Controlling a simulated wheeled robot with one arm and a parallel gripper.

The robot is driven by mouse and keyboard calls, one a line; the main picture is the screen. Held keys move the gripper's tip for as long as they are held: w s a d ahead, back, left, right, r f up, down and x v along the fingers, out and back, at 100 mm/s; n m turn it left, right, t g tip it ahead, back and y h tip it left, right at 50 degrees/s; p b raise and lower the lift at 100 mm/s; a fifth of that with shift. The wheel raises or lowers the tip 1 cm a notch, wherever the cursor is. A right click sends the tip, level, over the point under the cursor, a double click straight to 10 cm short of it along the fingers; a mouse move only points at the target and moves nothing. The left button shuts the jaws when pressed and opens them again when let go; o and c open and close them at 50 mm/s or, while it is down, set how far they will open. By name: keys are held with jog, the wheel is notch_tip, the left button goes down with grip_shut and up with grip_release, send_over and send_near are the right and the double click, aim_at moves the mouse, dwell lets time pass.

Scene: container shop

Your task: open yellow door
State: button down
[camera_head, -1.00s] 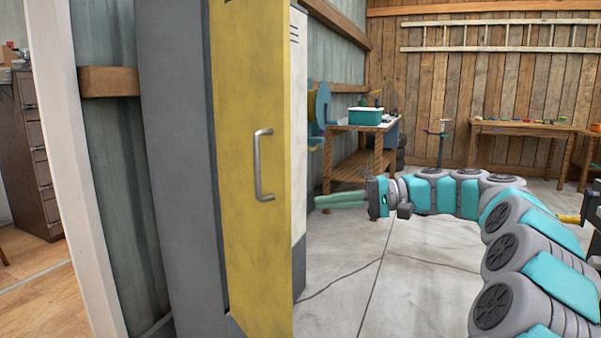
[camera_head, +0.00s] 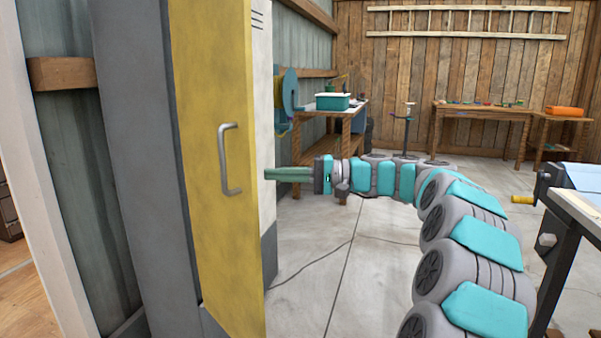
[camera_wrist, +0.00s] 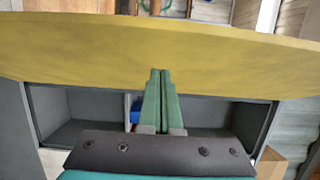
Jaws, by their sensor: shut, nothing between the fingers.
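The yellow door (camera_head: 205,150) is a tall panel on a grey locker (camera_head: 135,170), with a metal bar handle (camera_head: 228,160) on its face. In the wrist view the yellow door (camera_wrist: 90,50) crosses the upper part as a wide band, with dark open compartments showing below it, so it stands at least partly open. My gripper (camera_head: 267,174) has its green fingers shut and empty, with the tips close to the door's right edge. In the wrist view the fingertips (camera_wrist: 160,72) overlap the door's lower border. I cannot tell whether they touch it.
A white vented panel (camera_head: 262,100) stands behind the door's right edge. A wooden workbench (camera_head: 345,128) with a teal box (camera_head: 332,101) is farther back. A dark-framed table (camera_head: 565,240) is at the right. The concrete floor between is mostly clear, with a thin cable on it.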

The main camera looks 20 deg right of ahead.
aim_at(251, 182)
jog(key=shift+s+a+r, duration=0.1)
jog(key=shift+s+a, duration=0.3)
jog(key=shift+a, duration=0.3)
jog(key=shift+s+a, duration=0.4)
jog(key=shift+a, duration=0.25)
jog(key=shift+s+a+m+t+h+b, duration=0.15)
jog(key=shift+s+a+m+t+b, duration=0.1)
jog(key=shift+s+a+t+b, duration=0.25)
jog(key=shift+s+a+m+t+h+b, duration=0.1)
jog(key=shift+a+m+t+h+b, duration=0.2)
jog(key=shift+a, duration=0.45)
jog(key=shift+s+a+m+t+h+b, duration=0.1)
jog(key=shift+s+a+m+t+b, duration=0.15)
jog(key=shift+a+b, duration=0.3)
jog(key=s+a+m+t+h+b, duration=0.3)
jog(key=a+t+b, duration=0.1)
jog(key=a, duration=0.6)
jog(key=shift+s, duration=0.2)
jog(key=shift+d, duration=0.15)
